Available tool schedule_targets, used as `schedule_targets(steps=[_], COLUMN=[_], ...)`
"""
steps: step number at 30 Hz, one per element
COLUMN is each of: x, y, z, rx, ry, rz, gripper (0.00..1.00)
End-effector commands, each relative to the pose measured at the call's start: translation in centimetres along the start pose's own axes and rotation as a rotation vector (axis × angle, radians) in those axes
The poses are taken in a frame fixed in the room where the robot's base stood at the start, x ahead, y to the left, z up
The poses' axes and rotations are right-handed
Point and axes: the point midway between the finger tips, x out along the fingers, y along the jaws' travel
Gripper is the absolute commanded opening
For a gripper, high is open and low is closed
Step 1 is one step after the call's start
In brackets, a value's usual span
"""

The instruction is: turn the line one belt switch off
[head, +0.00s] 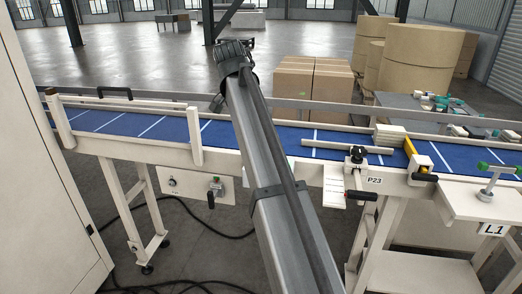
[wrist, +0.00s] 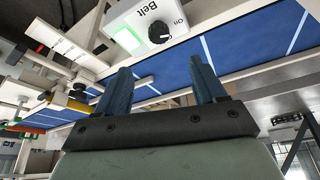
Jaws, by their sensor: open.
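A white switch box marked "Belt" (wrist: 124,22) shows at the top of the wrist view, turned over in the picture. It carries a round black knob (wrist: 161,31) beside the word "On" and a lit green lamp (wrist: 126,41). I cannot tell for sure where the knob points. My gripper (wrist: 160,65) is open and empty, its two dark blue fingers spread below the knob in the picture and apart from it. In the head view my arm blocks part of the belt line; I cannot make out the fingers or the "Belt" box there.
A blue conveyor belt (head: 165,127) with white cross lines runs across the head view. A panel with a small knob (head: 172,182) hangs under its left part. The P23 fixture (head: 357,155), a green-handled clamp (head: 496,172) and flat stacked pieces (head: 389,134) stand right. Cartons (head: 311,88) stand behind.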

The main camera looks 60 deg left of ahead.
Motion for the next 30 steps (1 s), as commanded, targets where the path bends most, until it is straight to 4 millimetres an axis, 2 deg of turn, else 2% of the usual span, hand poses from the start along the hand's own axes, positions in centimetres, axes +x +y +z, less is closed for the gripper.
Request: schedule_targets(steps=[5,21,30], x=[1.1,10.1,13.1], y=[0.2,0.2,0.2], z=[-0.1,-0.1,-0.1], rx=[0.009,0.006,0.006], ry=[0.0,0.0,0.0], rz=[0.005,0.004,0.003], gripper=[0.7,0.7,0.7])
